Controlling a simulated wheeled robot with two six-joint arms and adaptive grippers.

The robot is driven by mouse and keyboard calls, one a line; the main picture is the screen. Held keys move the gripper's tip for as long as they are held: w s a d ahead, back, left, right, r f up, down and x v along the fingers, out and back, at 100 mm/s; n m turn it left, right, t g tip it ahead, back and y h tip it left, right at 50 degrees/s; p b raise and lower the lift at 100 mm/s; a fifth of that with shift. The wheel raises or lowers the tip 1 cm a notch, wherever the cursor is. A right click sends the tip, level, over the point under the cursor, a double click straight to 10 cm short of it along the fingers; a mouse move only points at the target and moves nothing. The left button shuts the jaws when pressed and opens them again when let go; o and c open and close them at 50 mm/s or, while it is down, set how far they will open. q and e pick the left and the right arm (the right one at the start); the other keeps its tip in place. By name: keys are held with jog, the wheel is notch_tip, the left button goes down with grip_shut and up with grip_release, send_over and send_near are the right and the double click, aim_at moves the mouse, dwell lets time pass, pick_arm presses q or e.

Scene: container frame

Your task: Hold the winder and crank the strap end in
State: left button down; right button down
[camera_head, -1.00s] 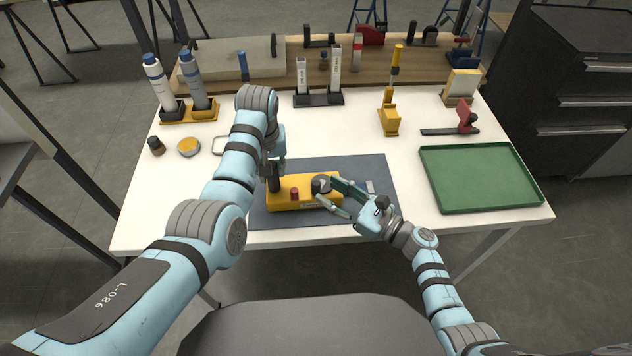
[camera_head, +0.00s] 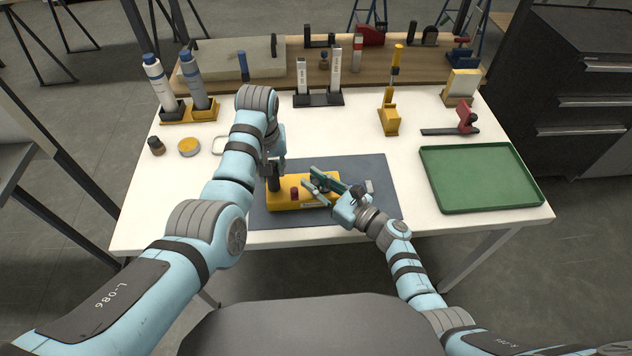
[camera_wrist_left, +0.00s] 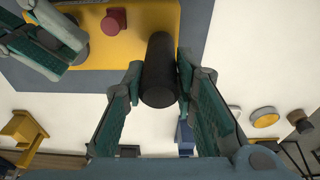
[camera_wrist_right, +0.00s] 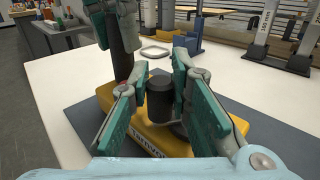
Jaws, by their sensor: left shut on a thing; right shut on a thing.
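The yellow winder (camera_head: 282,204) lies on the dark mat (camera_head: 381,205) in the head view. It has a black upright post, a red button (camera_wrist_left: 114,20) and a crank with a black knob. My left gripper (camera_head: 273,172) is shut on the black post (camera_wrist_left: 160,70), with one finger on each side. My right gripper (camera_wrist_right: 160,90) is shut on the black crank knob (camera_wrist_right: 160,103), at the winder's right part. In the head view its fingers hide much of the crank. A small grey piece (camera_head: 369,186) lies right of the winder; I cannot tell if it is the strap end.
A green tray (camera_head: 484,208) is at the right of the white table. A yellow-based tool (camera_head: 389,122), a red clamp (camera_head: 466,117) and two bottles in a yellow holder (camera_head: 203,117) stand farther back. The table's front strip is clear.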

jog(key=shift+w+a+m+t+h, duration=0.1)
jog(key=shift+a+m+t+h, duration=0.05)
jog(key=shift+m+t+h, duration=0.55)
jog(key=shift+w+a+m+t+h, duration=0.15)
jog(key=shift+m+t+h, duration=0.3)
jog(key=shift+h, duration=0.35)
jog(key=c, duration=1.4)
grip_release()
jog(key=shift+c, duration=0.2)
jog(key=v, duration=1.2)
jog(key=shift+d, duration=0.15)
